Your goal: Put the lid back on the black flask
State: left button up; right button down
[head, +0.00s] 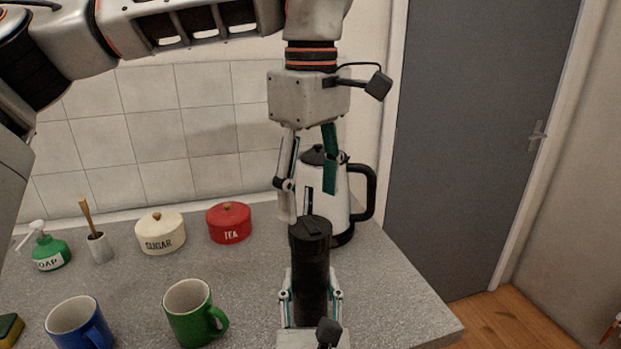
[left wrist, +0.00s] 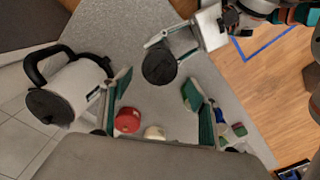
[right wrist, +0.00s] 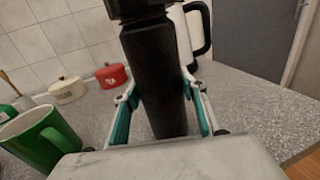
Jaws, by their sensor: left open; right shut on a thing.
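The black flask (head: 311,280) stands upright near the counter's front edge, and its body fills the middle of the right wrist view (right wrist: 155,75). A wider black lid (head: 310,228) sits on its top; it shows as a dark disc in the left wrist view (left wrist: 160,66). I cannot tell whether the lid is fastened. My right gripper (head: 311,296) is shut on the flask's body, one finger on each side. My left gripper (head: 308,203) points down, open and empty, just above the lid. Its fingers are apart from the lid.
A white kettle with a black handle (head: 337,205) stands close behind the flask. A red tea pot (head: 229,224), cream sugar pot (head: 160,234), green mug (head: 190,312), blue mug (head: 78,325) and soap bottle (head: 48,250) stand left. The counter (head: 395,290) is clear to the right.

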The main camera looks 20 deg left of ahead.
pick_arm(q)
jog(key=n, duration=0.3)
jog(key=shift+r+n, duration=0.1)
jog(key=shift+n, duration=0.3)
jog(key=n, duration=0.5)
jog(key=shift+r, duration=0.1)
jog(key=n, duration=0.3)
jog(key=shift+r+n, duration=0.15)
jog(key=shift+n, duration=0.25)
jog(key=n, duration=0.3)
jog(key=shift+n, duration=0.3)
jog(key=n, duration=0.3)
jog(key=shift+r, duration=0.15)
jog(key=n, duration=0.5)
jog(key=shift+r+n, duration=0.15)
jog(key=shift+n, duration=0.25)
jog(key=n, duration=0.5)
jog(key=shift+r, duration=0.1)
jog(key=n, duration=0.3)
jog(key=shift+r+n, duration=0.1)
jog(key=shift+n, duration=0.2)
